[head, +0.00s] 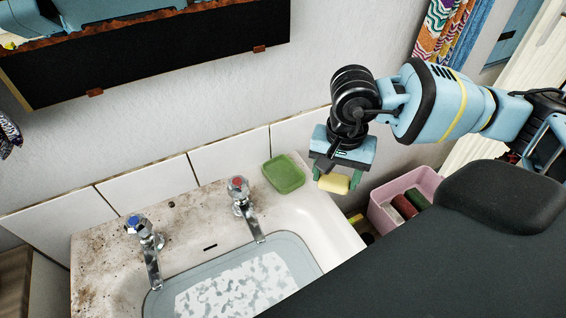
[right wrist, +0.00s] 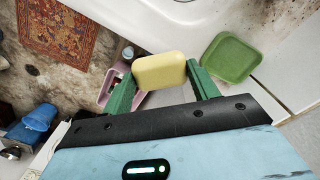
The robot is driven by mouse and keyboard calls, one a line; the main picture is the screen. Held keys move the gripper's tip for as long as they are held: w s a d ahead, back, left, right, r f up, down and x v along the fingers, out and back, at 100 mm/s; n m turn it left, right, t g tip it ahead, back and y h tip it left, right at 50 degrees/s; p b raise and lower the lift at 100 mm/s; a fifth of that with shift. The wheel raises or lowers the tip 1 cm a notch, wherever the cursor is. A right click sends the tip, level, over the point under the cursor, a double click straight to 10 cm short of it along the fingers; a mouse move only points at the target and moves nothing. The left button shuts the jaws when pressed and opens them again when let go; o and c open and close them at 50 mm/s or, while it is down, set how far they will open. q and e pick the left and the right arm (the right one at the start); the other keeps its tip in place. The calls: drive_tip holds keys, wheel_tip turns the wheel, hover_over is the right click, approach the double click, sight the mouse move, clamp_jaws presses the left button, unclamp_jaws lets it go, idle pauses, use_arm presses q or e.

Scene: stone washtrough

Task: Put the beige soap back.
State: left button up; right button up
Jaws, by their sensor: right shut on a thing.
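The beige soap (head: 334,184) is a pale yellow block between the green fingers of my right gripper (head: 339,176). It is held in the air, just right of the basin's back corner. In the right wrist view the soap (right wrist: 159,69) sits between the fingertips of the same gripper (right wrist: 161,84). A green soap dish (head: 284,174) lies on the basin's back right corner, left of the gripper. It looks empty, and the dish also shows in the right wrist view (right wrist: 231,57), right of the soap. My left gripper is out of view.
The stained white basin (head: 190,220) has two taps, one red-topped (head: 238,188) and one blue-topped (head: 139,226). A grey tub (head: 302,262) stands in it. A pink bin (head: 422,178) with several items is below right. White tiles (head: 228,158) stand behind the basin.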

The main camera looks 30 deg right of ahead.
drive_tip(key=w+a, duration=0.1)
drive_tip(key=w, duration=0.3)
drive_tip(key=w+a, duration=0.2)
drive_tip(key=w, duration=0.2)
drive_tip(key=w+a+f, duration=0.1)
drive_tip(key=w, duration=0.4)
drive_tip(key=shift+a+f+p, duration=0.1)
drive_tip(key=shift+a+p, duration=0.25)
drive_tip(key=shift+a, duration=0.05)
drive_tip(key=shift+f, duration=1.75)
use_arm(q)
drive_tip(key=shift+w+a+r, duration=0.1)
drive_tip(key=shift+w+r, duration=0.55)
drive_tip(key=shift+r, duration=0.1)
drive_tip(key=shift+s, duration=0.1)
use_arm(e)
drive_tip(key=shift+f, duration=0.1)
drive_tip(key=shift+f, duration=0.25)
drive_tip(key=o, duration=0.6)
drive_tip(key=shift+f, duration=0.1)
drive_tip(key=o, duration=0.5)
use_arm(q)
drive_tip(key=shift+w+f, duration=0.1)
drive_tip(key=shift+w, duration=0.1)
